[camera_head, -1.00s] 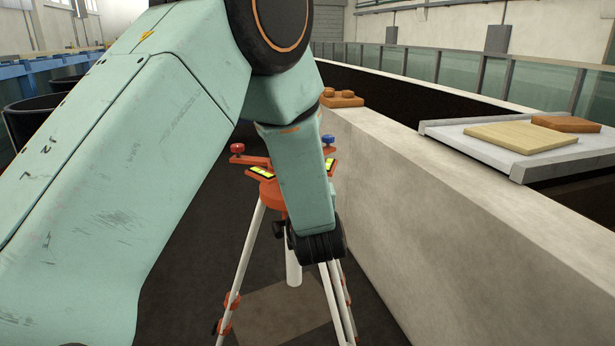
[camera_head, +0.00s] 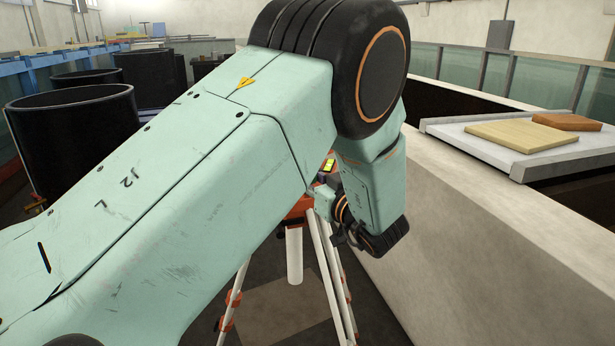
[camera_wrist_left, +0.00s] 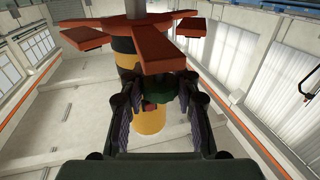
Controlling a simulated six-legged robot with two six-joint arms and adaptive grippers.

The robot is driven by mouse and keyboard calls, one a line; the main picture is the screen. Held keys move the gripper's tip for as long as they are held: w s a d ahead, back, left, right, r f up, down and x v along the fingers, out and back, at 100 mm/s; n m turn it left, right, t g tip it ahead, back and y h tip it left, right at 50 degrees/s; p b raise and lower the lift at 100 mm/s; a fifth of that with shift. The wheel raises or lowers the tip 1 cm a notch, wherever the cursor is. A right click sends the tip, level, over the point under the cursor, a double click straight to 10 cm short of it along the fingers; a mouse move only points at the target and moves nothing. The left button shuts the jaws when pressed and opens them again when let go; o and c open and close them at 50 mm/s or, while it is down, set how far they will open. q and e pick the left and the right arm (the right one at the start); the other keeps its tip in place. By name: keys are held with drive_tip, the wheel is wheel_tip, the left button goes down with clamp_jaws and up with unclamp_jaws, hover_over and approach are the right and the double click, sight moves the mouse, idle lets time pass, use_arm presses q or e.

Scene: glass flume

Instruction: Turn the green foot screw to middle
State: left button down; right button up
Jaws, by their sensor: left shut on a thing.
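In the left wrist view the green foot screw (camera_wrist_left: 168,93) is a dark green knob beneath an orange star-shaped head (camera_wrist_left: 130,38). My left gripper (camera_wrist_left: 166,100) is shut on the screw, with one finger on each side of it. In the head view my left arm hides the screw and most of the orange head. Part of a yellow-green vial (camera_head: 329,165) shows beside the arm. The white-legged tripod (camera_head: 325,270) stands upright below. The screw's turn position cannot be read. My right gripper is not in view.
A concrete wall (camera_head: 480,230) runs close along the right. A grey tray (camera_head: 515,172) with a wooden board (camera_head: 521,137) and a brown block (camera_head: 567,122) lies on it. Black tubs (camera_head: 75,130) stand at the left. A yellow-black column (camera_wrist_left: 151,118) shows in the wrist view.

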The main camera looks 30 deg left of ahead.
use_arm(q)
drive_tip(key=shift+r, duration=0.2)
drive_tip(key=c, duration=1.4)
unclamp_jaws()
drive_tip(key=o, duration=0.4)
drive_tip(key=shift+d, duration=0.2)
drive_tip(key=shift+o, duration=0.2)
drive_tip(key=shift+a, duration=0.1)
drive_tip(key=shift+f, duration=0.1)
wheel_tip(320, 180, up, 10)
